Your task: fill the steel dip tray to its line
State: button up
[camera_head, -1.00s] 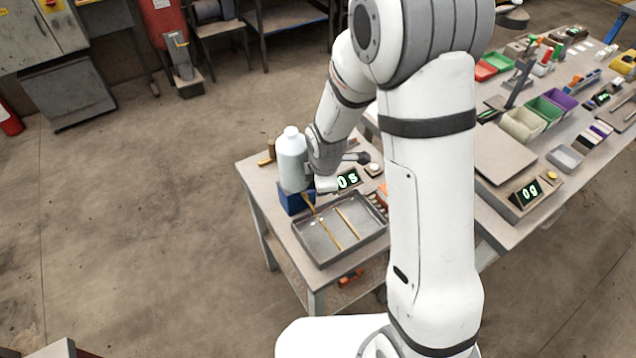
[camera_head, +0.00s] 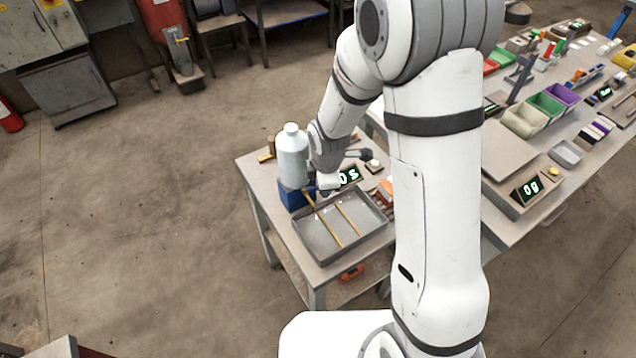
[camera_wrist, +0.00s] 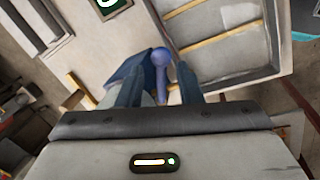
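The steel dip tray (camera_head: 369,236) is a shallow grey rectangle on the small table, with two yellow-brown bars across it. Its far part shows in the wrist view (camera_wrist: 272,40). I cannot tell how much liquid is in it. A pale bottle with a white cap (camera_head: 292,160) stands upright above a blue block (camera_head: 291,196) at the tray's far left corner. My gripper (camera_head: 322,184) is beside the bottle, low on its right. In the wrist view my gripper (camera_wrist: 160,84) has its fingers apart, with a lavender knobbed piece (camera_wrist: 161,58) between them and gaps beside it.
A display (camera_head: 348,177) reading 0 s stands behind the tray. A dark-headed tool (camera_head: 363,154) and orange items (camera_head: 386,191) lie nearby. The right bench holds a scale display (camera_head: 527,188) and several coloured bins (camera_head: 546,105).

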notch_tip(320, 180, up, 8)
jog(key=s, duration=0.1)
jog(key=shift+s+f+b, duration=0.25)
jog(key=shift+b, duration=0.2)
jog(key=shift+d, duration=0.1)
jog(key=shift+c, duration=0.5)
